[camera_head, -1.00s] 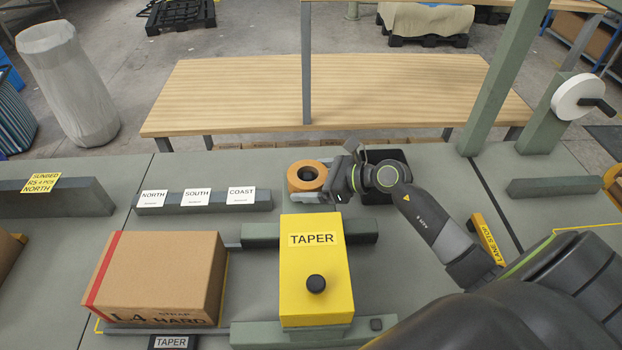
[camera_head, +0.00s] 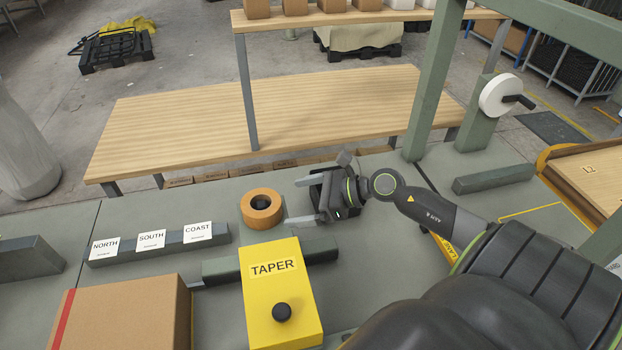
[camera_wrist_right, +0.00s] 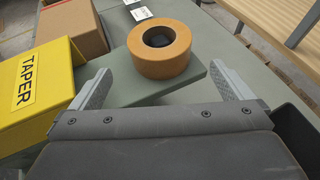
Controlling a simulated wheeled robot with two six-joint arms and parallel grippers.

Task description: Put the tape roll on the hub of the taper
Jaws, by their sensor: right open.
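My left gripper is not in view.
A cardboard box (camera_head: 125,315) stands left of the taper. A grey bar (camera_head: 160,243) with NORTH, SOUTH and COAST cards lies to the left. A white wheel (camera_head: 495,95) with a black handle is on a post at the right.

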